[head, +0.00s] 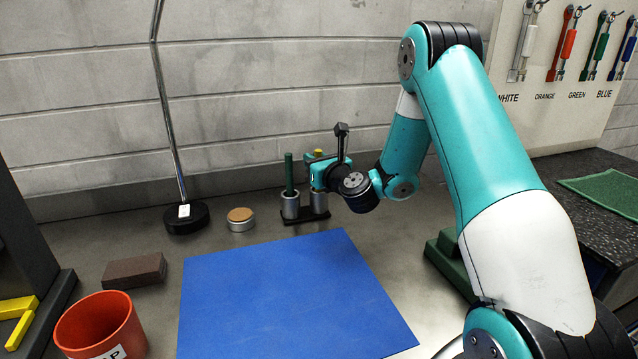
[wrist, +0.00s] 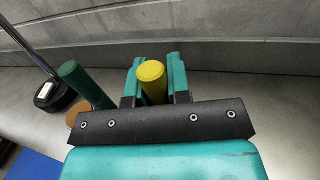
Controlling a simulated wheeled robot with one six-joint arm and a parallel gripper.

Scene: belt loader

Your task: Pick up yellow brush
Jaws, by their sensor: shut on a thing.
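The yellow brush (wrist: 153,82) stands between the two teal fingers of my gripper (wrist: 157,72) in the wrist view, and the fingers are shut on it. In the head view only its yellow top (head: 319,152) shows above my gripper (head: 314,172). The gripper hides most of the handle. Just below is the right metal cup (head: 319,203) of a two-cup holder; whether the brush's lower end is inside it cannot be told.
A green brush (head: 289,175) stands upright in the left cup (head: 290,206), close beside my gripper. A round cork-topped tin (head: 240,219) and a black lamp base (head: 186,218) stand left. A blue mat (head: 290,295) lies clear in front. A red cup (head: 103,327) stands front left.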

